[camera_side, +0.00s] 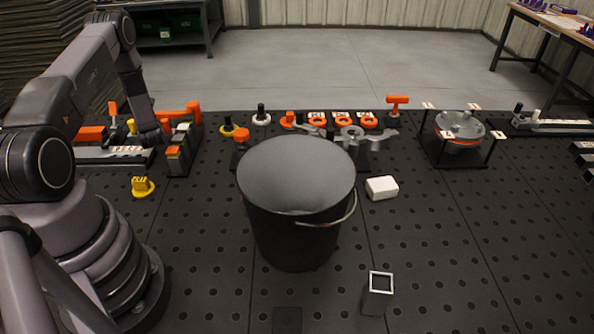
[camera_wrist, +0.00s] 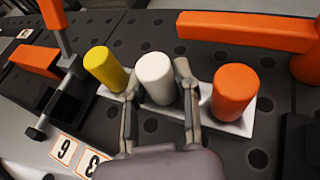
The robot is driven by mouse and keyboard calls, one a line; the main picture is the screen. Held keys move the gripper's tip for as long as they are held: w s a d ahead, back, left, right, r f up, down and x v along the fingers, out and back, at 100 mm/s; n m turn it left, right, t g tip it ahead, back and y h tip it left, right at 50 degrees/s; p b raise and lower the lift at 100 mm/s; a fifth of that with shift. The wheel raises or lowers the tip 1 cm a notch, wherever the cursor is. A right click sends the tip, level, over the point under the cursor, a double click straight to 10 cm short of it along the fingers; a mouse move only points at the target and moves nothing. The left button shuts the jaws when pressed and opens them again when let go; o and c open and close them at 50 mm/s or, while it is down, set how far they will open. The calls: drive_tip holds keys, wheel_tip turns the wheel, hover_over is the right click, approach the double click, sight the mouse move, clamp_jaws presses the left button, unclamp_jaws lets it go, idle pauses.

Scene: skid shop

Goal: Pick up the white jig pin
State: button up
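The white jig pin (camera_wrist: 155,78) stands upright in a pale strip (camera_wrist: 244,118) in the wrist view, between a yellow pin (camera_wrist: 104,68) on the left and an orange pin (camera_wrist: 235,92) on the right. My gripper (camera_wrist: 157,74) is open, with one finger on each side of the white pin. The left finger is in the gap toward the yellow pin and the right finger in the gap toward the orange pin. Whether either finger touches the white pin is unclear. In the side view my arm reaches down at the left and I cannot make out the white pin.
An orange bar (camera_wrist: 245,30) lies behind the pins, and an orange-handled clamp (camera_wrist: 54,28) stands to the left. Number tiles (camera_wrist: 65,150) lie in front. In the side view a large black bucket (camera_side: 300,235) stands mid-table, beside a white block (camera_side: 382,187) and a yellow knob (camera_side: 142,187).

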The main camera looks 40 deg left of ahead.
clamp_jaws()
